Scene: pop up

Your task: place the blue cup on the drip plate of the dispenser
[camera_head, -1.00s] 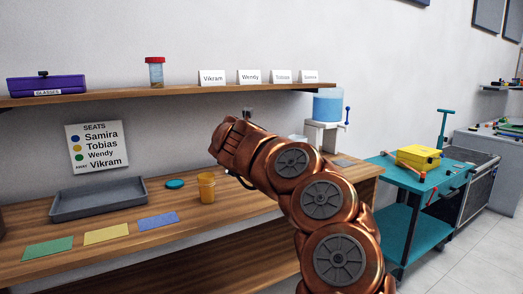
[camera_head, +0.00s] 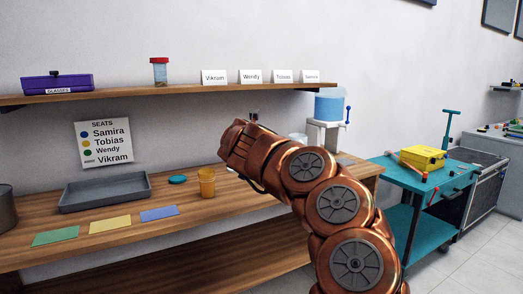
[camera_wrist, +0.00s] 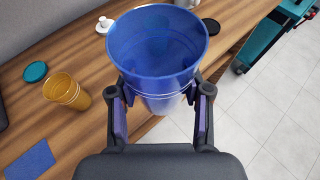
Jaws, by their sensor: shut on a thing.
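In the wrist view the blue cup (camera_wrist: 155,45) is held between the two fingers of my gripper (camera_wrist: 160,112), its open mouth facing the camera. It is hidden behind my arm in the head view, where the fingertips do not show. The dispenser (camera_head: 329,107), a blue tank on a white stand with a blue-handled lever, stands at the right end of the counter. My arm covers part of its lower stand. A dark round disc (camera_wrist: 211,26) lies beyond the cup in the wrist view; I cannot tell whether it is the drip plate.
An orange cup (camera_head: 207,182) and teal disc (camera_head: 178,180) stand on the counter (camera_head: 190,222), near a grey tray (camera_head: 105,194) and coloured mats (camera_head: 110,224). A shelf (camera_head: 190,92) runs above. A teal cart (camera_head: 420,182) stands to the right.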

